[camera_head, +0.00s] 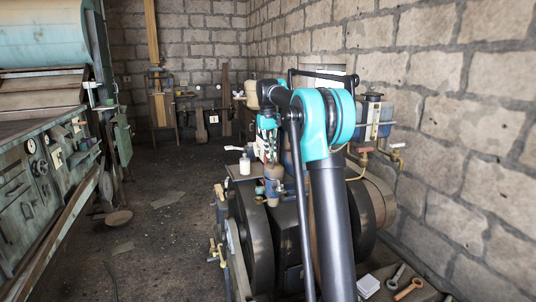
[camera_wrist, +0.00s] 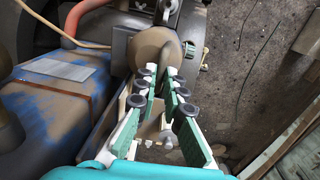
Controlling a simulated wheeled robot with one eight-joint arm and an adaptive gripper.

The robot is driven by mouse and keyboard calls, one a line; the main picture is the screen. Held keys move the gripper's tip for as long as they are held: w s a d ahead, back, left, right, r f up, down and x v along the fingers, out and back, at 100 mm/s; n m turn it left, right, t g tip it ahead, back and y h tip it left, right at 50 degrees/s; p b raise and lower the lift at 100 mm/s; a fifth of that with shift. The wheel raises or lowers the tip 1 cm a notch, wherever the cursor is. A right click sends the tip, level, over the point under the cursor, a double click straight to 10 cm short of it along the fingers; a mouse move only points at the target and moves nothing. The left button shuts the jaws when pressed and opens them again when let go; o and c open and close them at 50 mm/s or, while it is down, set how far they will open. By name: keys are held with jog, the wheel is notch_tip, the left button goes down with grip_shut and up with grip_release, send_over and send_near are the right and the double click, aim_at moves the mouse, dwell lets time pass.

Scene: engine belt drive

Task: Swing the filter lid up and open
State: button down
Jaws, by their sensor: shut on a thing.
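The filter lid (camera_wrist: 154,46) is a tan-brown rounded cap at the top middle of the wrist view, with a tapered handle-like part reaching down between my fingers. My gripper (camera_wrist: 167,80) comes at it from below in that view, with green-padded fingers and dark round joints. The fingertips are closed on the lid's handle part. In the head view, a brown cup-shaped filter body (camera_head: 273,173) shows beside the engine, and my gripper (camera_head: 270,158) is just above it. My arm hides part of the engine there, and the fingertip contact is too small to see clearly.
A blue, worn tank (camera_wrist: 60,95) fills the left of the wrist view, close to my gripper. A dark flywheel (camera_head: 254,240) stands below the filter. A white bottle (camera_head: 245,165) stands to the left. The floor aisle (camera_head: 165,215) is mostly clear.

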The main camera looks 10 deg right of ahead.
aim_at(278, 164)
jog(key=shift+w+d+r+y, duration=0.1)
jog(key=shift+d+r+y, duration=0.1)
jog(key=shift+d+y, duration=0.2)
jog(key=shift+w+d+r+y, duration=0.1)
jog(key=shift+d+r+y, duration=0.15)
jog(key=shift+d, duration=0.25)
jog(key=shift+w+d+r, duration=0.1)
jog(key=shift+d+r, duration=0.05)
jog(key=shift+d, duration=0.45)
jog(key=c, duration=1.6)
grip_release()
notch_tip(278, 164, up, 12)
jog(key=shift+d, duration=0.35)
